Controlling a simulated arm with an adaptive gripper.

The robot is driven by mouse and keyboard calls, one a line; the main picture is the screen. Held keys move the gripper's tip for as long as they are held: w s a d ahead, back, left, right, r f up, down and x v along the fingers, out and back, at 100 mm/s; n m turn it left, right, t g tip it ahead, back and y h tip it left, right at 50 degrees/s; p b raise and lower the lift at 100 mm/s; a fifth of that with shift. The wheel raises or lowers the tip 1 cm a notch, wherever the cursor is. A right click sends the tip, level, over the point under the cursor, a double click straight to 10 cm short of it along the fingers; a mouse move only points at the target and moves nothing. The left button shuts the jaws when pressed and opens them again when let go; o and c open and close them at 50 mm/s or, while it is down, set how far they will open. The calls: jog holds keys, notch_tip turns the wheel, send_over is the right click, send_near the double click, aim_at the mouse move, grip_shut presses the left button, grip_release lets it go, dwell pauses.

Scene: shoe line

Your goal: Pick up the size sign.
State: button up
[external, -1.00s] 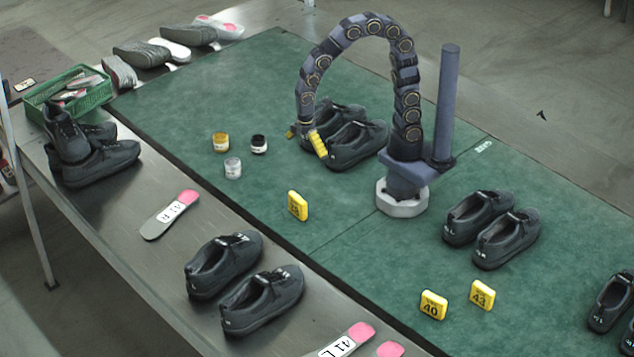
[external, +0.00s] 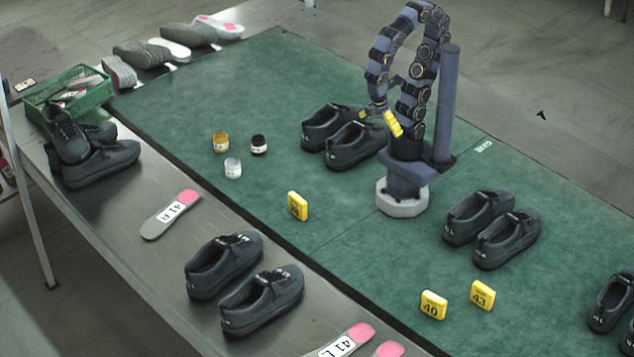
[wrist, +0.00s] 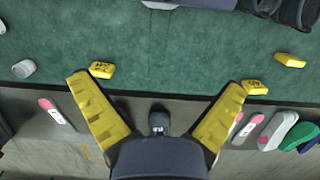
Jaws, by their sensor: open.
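Three yellow size signs stand on the green mat. One sign (external: 298,206) is left of my base in the external view, its number unclear. The 40 sign (external: 433,305) and the 43 sign (external: 482,295) are at the front right. The wrist view shows the lone sign (wrist: 102,69) by the left fingertip, the 40 sign (wrist: 255,87) by the right fingertip and the 43 sign (wrist: 290,60) farther right. My gripper (external: 380,120) is raised close to my column; in the wrist view my gripper (wrist: 158,84) is spread wide, with no sign between the fingers.
Dark shoe pairs stand on the mat behind my gripper (external: 345,135) and at right (external: 492,228); another pair (external: 243,280) is on the grey table. Small jars (external: 233,167), an insole (external: 171,214) and a green basket (external: 68,92) are at left. Mat around the signs is clear.

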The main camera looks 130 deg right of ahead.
jog(key=c, duration=0.8)
jog(key=shift+o, duration=0.2)
